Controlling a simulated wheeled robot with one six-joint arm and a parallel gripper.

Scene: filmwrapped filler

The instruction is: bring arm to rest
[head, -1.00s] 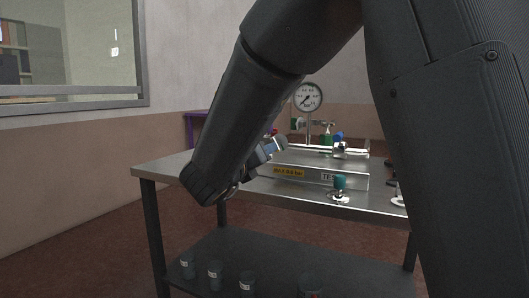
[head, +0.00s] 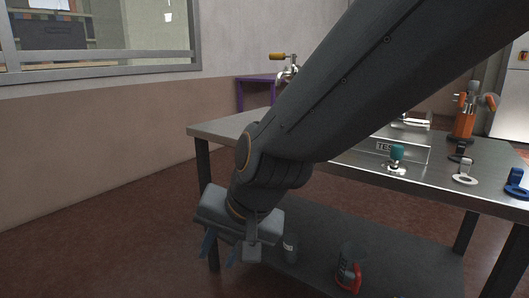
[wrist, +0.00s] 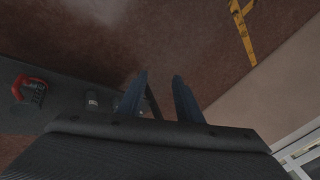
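My gripper (head: 222,250) hangs low in the head view, pointing down, in front of the left part of the metal table (head: 222,127) and below its top. In the wrist view its two dark blue fingers (wrist: 160,98) stand apart with nothing between them, over the brown floor. My arm runs from the upper right down to it and hides much of the table top.
The dark lower shelf (head: 385,255) holds a grey cup (head: 290,247) and a red-handled item (head: 350,272). Floor at left is clear.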

